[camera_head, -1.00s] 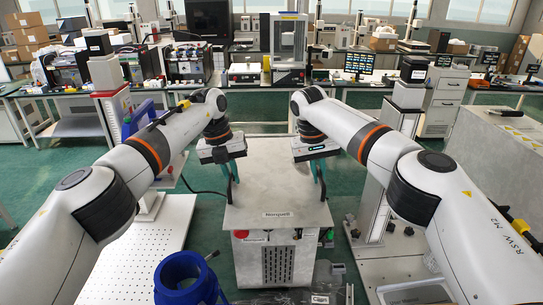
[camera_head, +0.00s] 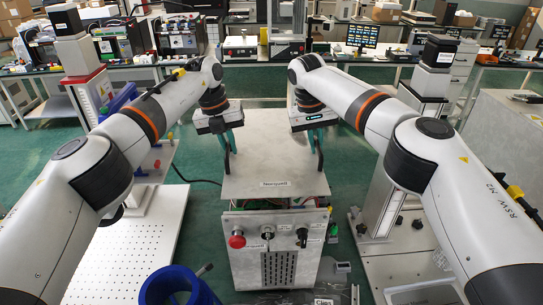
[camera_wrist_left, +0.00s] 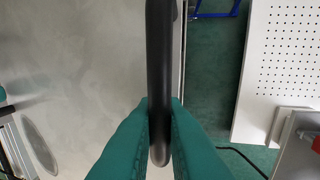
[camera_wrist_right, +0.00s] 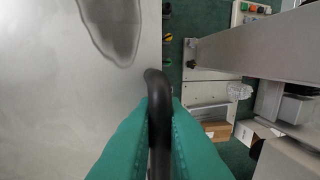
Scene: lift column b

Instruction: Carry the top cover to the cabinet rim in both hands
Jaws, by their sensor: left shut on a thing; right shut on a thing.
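The top cover (camera_head: 272,150) is a flat grey metal plate with a "Norqwell" label at its front edge and a black handle on each side. My left gripper (camera_head: 229,148) is shut on the left handle (camera_wrist_left: 160,60); teal fingers press it from both sides. My right gripper (camera_head: 317,146) is shut on the right handle (camera_wrist_right: 158,90). The cover looks level above the cabinet (camera_head: 275,240), with a narrow gap between its front edge and the cabinet's front rim (camera_head: 275,210). Most of the rim is hidden under the cover.
The cabinet front has a red button (camera_head: 237,240), knobs and a vent. A white perforated table (camera_head: 130,250) stands at the left and a blue ring-shaped object (camera_head: 178,288) at the front left. A grey base plate (camera_head: 400,255) lies at the right. Benches with equipment line the back.

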